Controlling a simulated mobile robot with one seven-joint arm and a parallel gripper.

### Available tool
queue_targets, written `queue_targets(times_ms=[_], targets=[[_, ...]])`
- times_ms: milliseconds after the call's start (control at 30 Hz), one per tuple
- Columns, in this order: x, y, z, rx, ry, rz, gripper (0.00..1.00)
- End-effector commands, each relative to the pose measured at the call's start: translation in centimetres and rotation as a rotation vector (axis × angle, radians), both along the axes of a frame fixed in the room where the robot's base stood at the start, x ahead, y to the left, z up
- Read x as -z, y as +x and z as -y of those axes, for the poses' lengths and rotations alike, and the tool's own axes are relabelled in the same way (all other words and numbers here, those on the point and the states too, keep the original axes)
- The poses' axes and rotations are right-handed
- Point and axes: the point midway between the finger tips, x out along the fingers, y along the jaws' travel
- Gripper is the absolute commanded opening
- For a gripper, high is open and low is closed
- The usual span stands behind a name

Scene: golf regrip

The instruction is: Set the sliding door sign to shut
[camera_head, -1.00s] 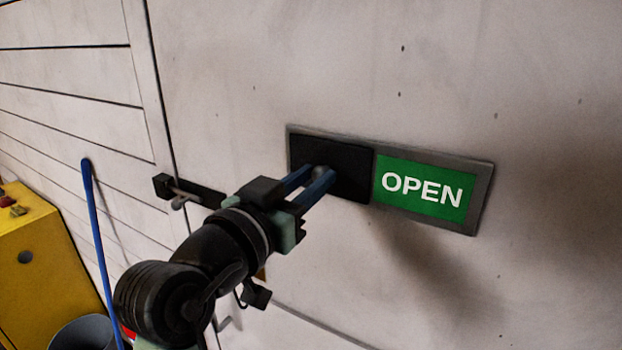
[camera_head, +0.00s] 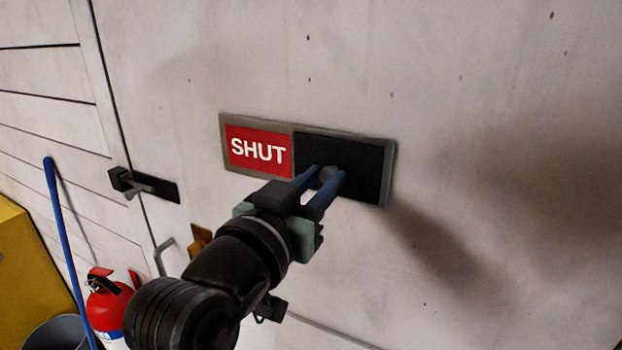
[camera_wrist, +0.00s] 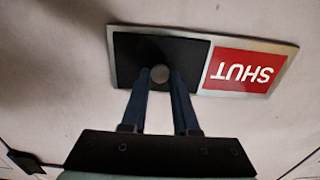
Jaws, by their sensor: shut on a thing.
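The door sign (camera_head: 308,132) is a grey metal frame on the pale door, holding a black sliding panel (camera_head: 368,172) at its right end in the head view. The red SHUT face (camera_head: 259,151) shows at the left; the panel covers the right half, and no green shows. My gripper (camera_head: 328,177) is shut on the panel's round knob (camera_head: 328,173), a blue finger on each side. In the wrist view the sign appears upside down, with the knob (camera_wrist: 160,74) between the fingertips and the red SHUT face (camera_wrist: 243,71) to the right.
A dark latch (camera_head: 145,185) is on the door's left edge. A red fire extinguisher (camera_head: 108,300), a blue pole (camera_head: 66,240), a grey bin (camera_head: 55,334) and a yellow cabinet (camera_head: 28,265) stand at lower left. The door surface right of the sign is clear.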

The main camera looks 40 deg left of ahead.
Motion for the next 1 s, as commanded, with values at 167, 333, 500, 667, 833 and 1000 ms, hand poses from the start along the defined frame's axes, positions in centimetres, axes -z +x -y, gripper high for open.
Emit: queue_targets(times_ms=[167,333,500,667,833,1000], targets=[[0.0,0.1,0.4,0.012,0.0,-0.002,0.0],[0.0,0.2,0.5,0.015,-0.001,-0.002,0.0],[0.1,0.2,0.5,0.016,-0.002,-0.003,0.45],[0.0,0.2,0.4,0.012,0.0,-0.002,0.57],[0.0,0.1,0.3,0.009,0.0,-0.001,0.57],[0.1,-0.8,0.4,0.007,0.0,0.001,0.57]])
